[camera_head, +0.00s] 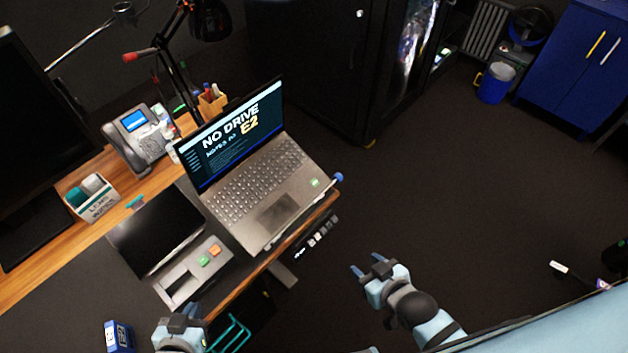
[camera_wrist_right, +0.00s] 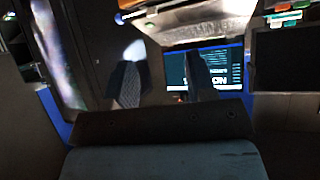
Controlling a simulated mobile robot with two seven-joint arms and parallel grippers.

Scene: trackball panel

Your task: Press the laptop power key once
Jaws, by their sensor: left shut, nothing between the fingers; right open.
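The open laptop (camera_head: 281,192) stands on the desk, its lit screen (camera_head: 236,128) reading "NO DRIVE E2". The power key is too small to pick out among the keys. The laptop screen also shows upside down in the right wrist view (camera_wrist_right: 222,72), beyond the fingers. My right gripper (camera_head: 369,269) is open and empty, off the desk to the lower right of the laptop. It also shows in the right wrist view (camera_wrist_right: 162,62). My left gripper (camera_head: 182,318) is shut and empty at the bottom, below the button panel and apart from the laptop.
A desk phone (camera_head: 139,139), pen holder (camera_head: 212,103) and lamp (camera_head: 208,20) stand behind. A blue knob (camera_head: 338,177) is at the laptop's right.

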